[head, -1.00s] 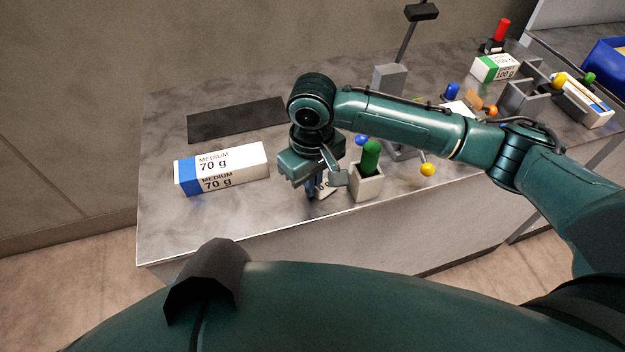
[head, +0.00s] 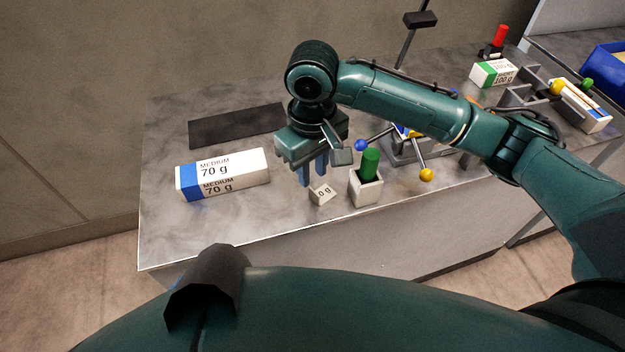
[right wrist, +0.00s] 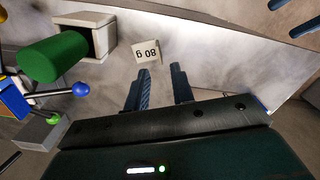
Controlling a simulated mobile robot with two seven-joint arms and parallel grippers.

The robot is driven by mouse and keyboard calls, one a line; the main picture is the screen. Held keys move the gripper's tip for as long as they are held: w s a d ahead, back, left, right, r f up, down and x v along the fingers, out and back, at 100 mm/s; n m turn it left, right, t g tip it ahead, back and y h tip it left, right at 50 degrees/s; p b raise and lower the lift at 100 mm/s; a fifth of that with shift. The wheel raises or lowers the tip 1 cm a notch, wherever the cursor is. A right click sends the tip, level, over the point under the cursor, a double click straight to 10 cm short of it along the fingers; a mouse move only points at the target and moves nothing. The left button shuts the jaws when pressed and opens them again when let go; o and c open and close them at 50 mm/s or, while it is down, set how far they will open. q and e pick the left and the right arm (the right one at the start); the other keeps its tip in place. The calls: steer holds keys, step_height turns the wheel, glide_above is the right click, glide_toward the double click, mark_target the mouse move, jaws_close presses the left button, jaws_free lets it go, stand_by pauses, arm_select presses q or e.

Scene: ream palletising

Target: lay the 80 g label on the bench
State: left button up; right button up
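The small white 80 g label (head: 322,194) rests on the grey bench (head: 240,222), near its front edge. In the head view only "0 g" is readable on it. In the right wrist view the label (right wrist: 147,51) reads "80 g" upside down, just beyond the fingertips. My right gripper (head: 313,178) is open and empty, with its blue fingers pointing down a little above and behind the label. Its two fingers (right wrist: 161,72) are apart in the right wrist view, with nothing between them.
A white holder (head: 365,190) with a green cylinder stands just right of the label. A 70 g ream (head: 222,172) lies to the left, before a dark mat (head: 236,125). A knobbed fixture with a yellow ball (head: 427,175) stands further right. Bench between ream and label is clear.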

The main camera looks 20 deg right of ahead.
mark_target(312, 189)
step_height(312, 189, up, 6)
stand_by(0.6)
